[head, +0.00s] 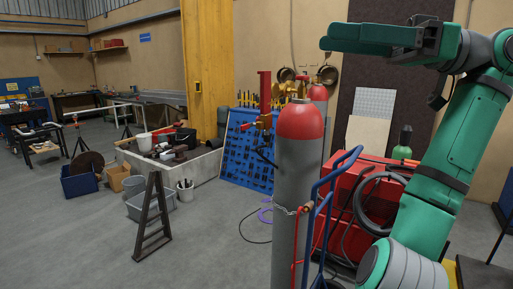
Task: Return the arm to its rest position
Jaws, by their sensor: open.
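My green arm rises at the right of the head view, bent at the elbow near the top right corner. My gripper (326,38) reaches out to the left from there, near the top of the picture, with its fingers pointing left. The fingers are seen nearly edge-on, so the gap between them is hard to make out. Nothing shows in the gripper, and it touches nothing that I can see. It appears above and to the right of the red-topped gas cylinder (299,190) in the picture.
A blue hand truck (325,200) stands beside the cylinder, with a red welding machine (345,205) behind it. A blue tool panel (245,150) leans further back. A small dark A-frame stand (153,220) is on the floor at left. The grey floor (90,245) at front left is clear.

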